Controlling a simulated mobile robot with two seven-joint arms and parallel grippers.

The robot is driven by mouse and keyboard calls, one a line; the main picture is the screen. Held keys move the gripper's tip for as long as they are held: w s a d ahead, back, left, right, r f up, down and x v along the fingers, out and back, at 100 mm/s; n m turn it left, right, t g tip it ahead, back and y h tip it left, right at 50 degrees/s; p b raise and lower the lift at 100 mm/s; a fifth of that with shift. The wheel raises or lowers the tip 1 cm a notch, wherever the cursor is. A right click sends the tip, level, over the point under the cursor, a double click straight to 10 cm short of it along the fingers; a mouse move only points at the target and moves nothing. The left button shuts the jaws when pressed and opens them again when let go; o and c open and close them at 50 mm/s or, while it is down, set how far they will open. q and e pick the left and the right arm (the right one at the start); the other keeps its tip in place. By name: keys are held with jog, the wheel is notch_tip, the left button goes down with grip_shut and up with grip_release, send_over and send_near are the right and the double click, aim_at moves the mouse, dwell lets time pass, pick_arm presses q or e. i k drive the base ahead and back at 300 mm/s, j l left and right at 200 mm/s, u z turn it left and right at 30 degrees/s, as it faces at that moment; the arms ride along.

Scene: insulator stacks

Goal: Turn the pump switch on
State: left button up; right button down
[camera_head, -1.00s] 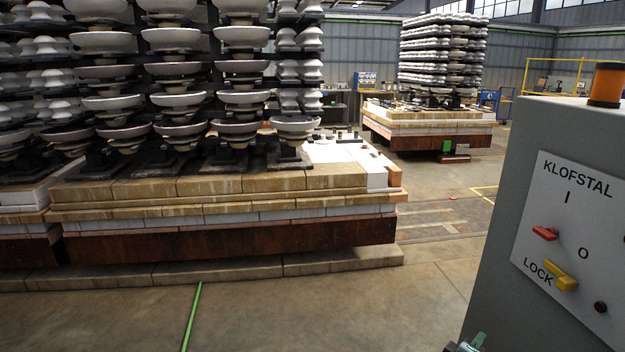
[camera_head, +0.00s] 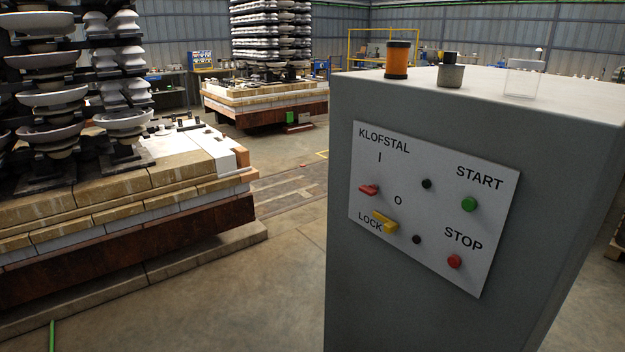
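A grey control cabinet (camera_head: 420,300) stands in the right half of the head view. A white panel (camera_head: 440,243) on its front carries the labels KLOFSTAL, I, O, LOCK, START and STOP. A red switch lever (camera_head: 369,190) sits under the I mark. A yellow lever (camera_head: 385,221) sits beside LOCK. A green button (camera_head: 469,204) is under START and a red button (camera_head: 454,261) is under STOP. No control is labelled as a pump switch. Neither gripper is in view.
An orange cylinder (camera_head: 397,60), a small grey pot (camera_head: 450,75) and a clear box (camera_head: 523,78) stand on the cabinet top. A kiln car (camera_head: 120,235) with insulator stacks fills the left. Another loaded car (camera_head: 265,105) stands behind. Open floor (camera_head: 270,270) lies left of the cabinet.

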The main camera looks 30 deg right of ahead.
aim_at(371, 190)
jog(key=z, duration=1.55)
jog(key=i+j, duration=0.1)
jog(key=j, duration=0.3)
jog(key=z, duration=0.05)
